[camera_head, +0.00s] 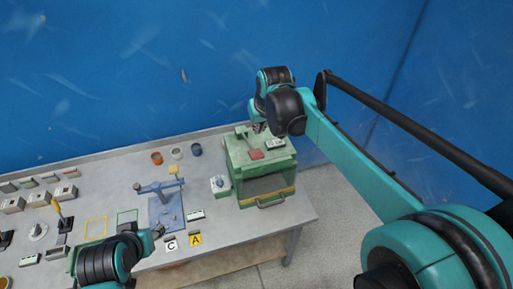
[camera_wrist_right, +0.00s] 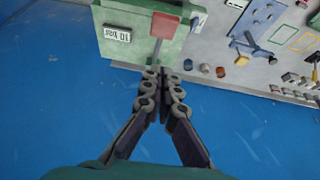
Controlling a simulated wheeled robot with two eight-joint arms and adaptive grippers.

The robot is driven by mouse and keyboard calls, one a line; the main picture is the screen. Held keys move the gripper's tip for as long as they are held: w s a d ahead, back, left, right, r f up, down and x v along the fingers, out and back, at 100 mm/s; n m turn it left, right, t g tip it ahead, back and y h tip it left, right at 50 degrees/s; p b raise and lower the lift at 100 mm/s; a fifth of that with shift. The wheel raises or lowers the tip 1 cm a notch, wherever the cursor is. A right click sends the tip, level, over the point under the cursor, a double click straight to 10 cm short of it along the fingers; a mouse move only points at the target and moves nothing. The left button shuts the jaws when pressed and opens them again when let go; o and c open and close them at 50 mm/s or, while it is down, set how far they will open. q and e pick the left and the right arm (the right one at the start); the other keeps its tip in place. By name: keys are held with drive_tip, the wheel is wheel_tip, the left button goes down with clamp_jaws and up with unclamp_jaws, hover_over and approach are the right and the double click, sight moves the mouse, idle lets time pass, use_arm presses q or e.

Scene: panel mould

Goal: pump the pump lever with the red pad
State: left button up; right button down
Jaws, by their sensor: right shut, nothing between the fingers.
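The pump lever's red pad (camera_head: 256,154) is on top of the green box (camera_head: 234,172) at the right end of the bench. In the right wrist view the red pad (camera_wrist_right: 165,26) is at the top, with a thin stem running down from it. My right gripper (camera_head: 259,128) is at the back edge of the green box, partly hidden by its own wrist. In the wrist view its fingers (camera_wrist_right: 162,76) are shut and empty, with the tips below the pad and apart from it. My left gripper (camera_head: 157,231) is low over the bench front; its fingers are too small to judge.
A white label block (camera_head: 276,144) lies on the green box, right of the pad. A blue fixture (camera_head: 165,212) with a yellow-padded lever (camera_head: 174,170) stands to the left. Several small cups, including an orange one (camera_head: 156,158), stand behind. The blue wall (camera_head: 120,70) is close behind the bench.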

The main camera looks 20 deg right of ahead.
hover_over(255, 151)
drive_tip(key=f, duration=0.8)
drive_tip(key=shift+s, duration=0.3)
drive_tip(key=shift+s+f+p, duration=0.15)
drive_tip(key=shift+f, duration=0.45)
drive_tip(key=shift+s+f+p, duration=0.15)
drive_tip(key=shift+f, duration=0.45)
drive_tip(key=shift+s+f, duration=0.35)
drive_tip(key=shift+f, duration=0.35)
